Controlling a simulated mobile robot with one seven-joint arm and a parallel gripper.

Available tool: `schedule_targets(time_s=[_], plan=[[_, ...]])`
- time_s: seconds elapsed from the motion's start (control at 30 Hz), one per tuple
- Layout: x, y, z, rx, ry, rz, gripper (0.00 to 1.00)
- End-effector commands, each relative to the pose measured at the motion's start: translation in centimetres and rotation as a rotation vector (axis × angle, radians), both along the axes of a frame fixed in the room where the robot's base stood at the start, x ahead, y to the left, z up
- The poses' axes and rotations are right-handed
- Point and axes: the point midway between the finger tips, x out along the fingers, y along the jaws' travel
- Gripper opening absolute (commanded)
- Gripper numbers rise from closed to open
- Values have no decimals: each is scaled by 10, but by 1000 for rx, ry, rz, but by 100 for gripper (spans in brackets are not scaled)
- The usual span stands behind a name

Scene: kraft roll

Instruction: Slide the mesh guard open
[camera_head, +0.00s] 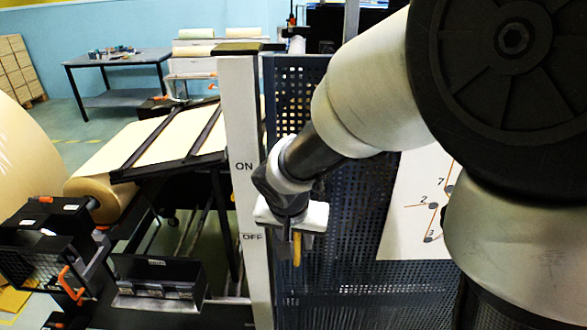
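The mesh guard (340,240) is a dark blue perforated panel in the middle of the view, standing upright beside a white post (240,190) marked ON and OFF. My arm reaches across in front of it and hides much of its upper part. My gripper (296,245) points down in front of the panel's left part, close to the post. A narrow yellow upright piece (297,250) shows at the fingertips. I cannot tell whether the fingers are closed on it or only near it.
A white panel (415,205) with a numbered diagram is at the right. A kraft roll (103,195) and paper web (170,135) lie left of the post. A black box with orange handles (40,255) and a black tray (158,280) are lower left. A table (118,62) stands behind.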

Motion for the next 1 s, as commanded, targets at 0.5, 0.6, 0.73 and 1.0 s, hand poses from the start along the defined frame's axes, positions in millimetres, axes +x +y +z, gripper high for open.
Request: schedule_targets(time_s=[0.5, 0.6, 0.73, 1.0], plan=[[1, 0, -1, 0, -1, 0, 0], [1, 0, -1, 0, -1, 0, 0], [1, 0, -1, 0, 0, 0, 0], [13, -3, -2, -1, 0, -3, 0]])
